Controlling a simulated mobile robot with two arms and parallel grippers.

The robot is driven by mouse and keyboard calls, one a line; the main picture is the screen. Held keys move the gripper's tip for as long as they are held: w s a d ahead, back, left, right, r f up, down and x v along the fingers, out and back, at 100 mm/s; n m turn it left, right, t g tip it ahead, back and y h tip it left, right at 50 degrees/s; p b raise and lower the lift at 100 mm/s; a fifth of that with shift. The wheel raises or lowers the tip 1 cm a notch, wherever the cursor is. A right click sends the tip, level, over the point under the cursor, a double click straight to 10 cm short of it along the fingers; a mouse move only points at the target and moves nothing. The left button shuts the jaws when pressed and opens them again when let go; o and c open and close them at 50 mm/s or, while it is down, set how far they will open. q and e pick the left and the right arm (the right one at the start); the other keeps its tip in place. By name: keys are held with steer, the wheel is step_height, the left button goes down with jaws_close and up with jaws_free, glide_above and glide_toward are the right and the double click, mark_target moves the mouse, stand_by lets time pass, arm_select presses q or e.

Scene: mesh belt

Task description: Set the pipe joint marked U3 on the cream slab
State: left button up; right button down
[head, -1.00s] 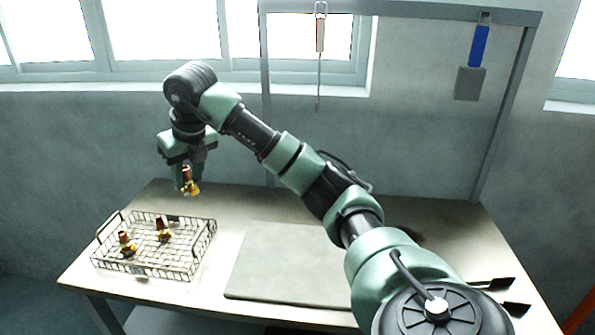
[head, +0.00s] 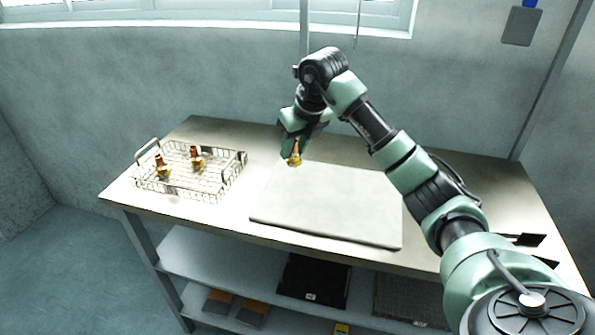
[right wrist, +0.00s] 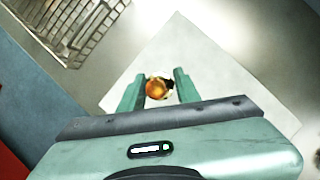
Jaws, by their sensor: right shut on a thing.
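My right gripper (head: 292,150) is shut on a brass and copper-coloured pipe joint (head: 294,159). It holds the joint above the far left part of the cream slab (head: 340,215), a flat pale board on the table. In the right wrist view the joint (right wrist: 157,88) sits between the two green fingers, with the slab (right wrist: 205,60) below and around it. No U3 mark is readable on the joint. My left gripper is not in view.
A wire mesh basket (head: 150,187) stands left of the slab with two similar pipe joints (head: 162,170) (head: 197,160) in it. Dark-bladed tools (head: 530,240) lie at the table's right end. The slab's visible top is clear. Shelves below hold boxes.

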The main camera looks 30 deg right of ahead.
step_height(320, 180, down, 8)
steer(key=shift+r+p, duration=0.1)
steer(key=shift+p, duration=0.25)
steer(key=c, duration=1)
jaws_free()
steer(key=shift+o, duration=0.2)
steer(key=b+v, duration=0.1)
steer(key=v, duration=1.1)
steer(key=shift+a, duration=0.1)
